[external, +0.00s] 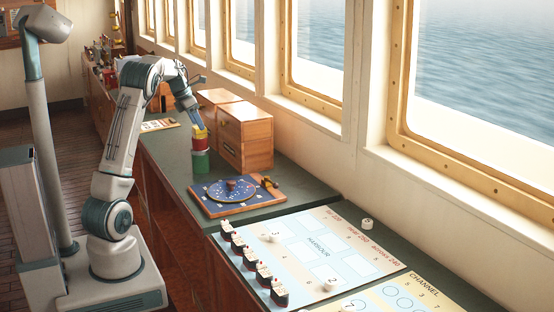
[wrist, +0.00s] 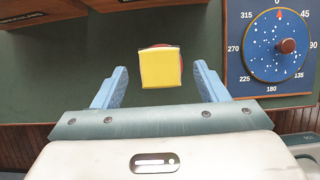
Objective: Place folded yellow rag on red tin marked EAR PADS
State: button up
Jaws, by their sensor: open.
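The folded yellow rag (external: 200,132) lies on the red tin (external: 200,144), which stands on a green tin (external: 200,161) on the dark green counter. In the wrist view the rag (wrist: 160,68) is a yellow square, and a sliver of the red tin (wrist: 181,62) shows past its edge. The tin's EAR PADS marking is too small to read. My gripper (external: 196,122) points down just above the stack. In the wrist view its blue fingers are spread (wrist: 161,74), one each side of the rag, with a gap to it on both sides.
Wooden drawer boxes (external: 246,138) stand close to the right of the stack. A blue dial board (external: 232,194) lies in front of it; it shows at right in the wrist view (wrist: 270,65). A HARBOUR chart (external: 330,230) with several black pieces (external: 263,273) is nearer.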

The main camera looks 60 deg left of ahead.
jog(key=v, duration=0.9)
jog(key=d+f+m+g+h, duration=0.1)
jog(key=d+f+m, duration=0.1)
jog(key=d+m, duration=1.85)
jog(key=s+d+f+m, duration=0.3)
jog(key=s+d+m, duration=0.1)
jog(key=d, duration=0.4)
jog(key=s+d+f+m, duration=0.3)
jog(key=s+d+m, duration=0.2)
jog(key=d+m, duration=0.1)
jog(key=s+d+f+m+y, duration=0.1)
jog(key=s+d+f+m, duration=0.3)
jog(key=d, duration=0.5)
jog(key=shift+s+d+m+g, duration=0.3)
jog(key=shift+s+m, duration=0.25)
jog(key=shift+m, duration=0.2)
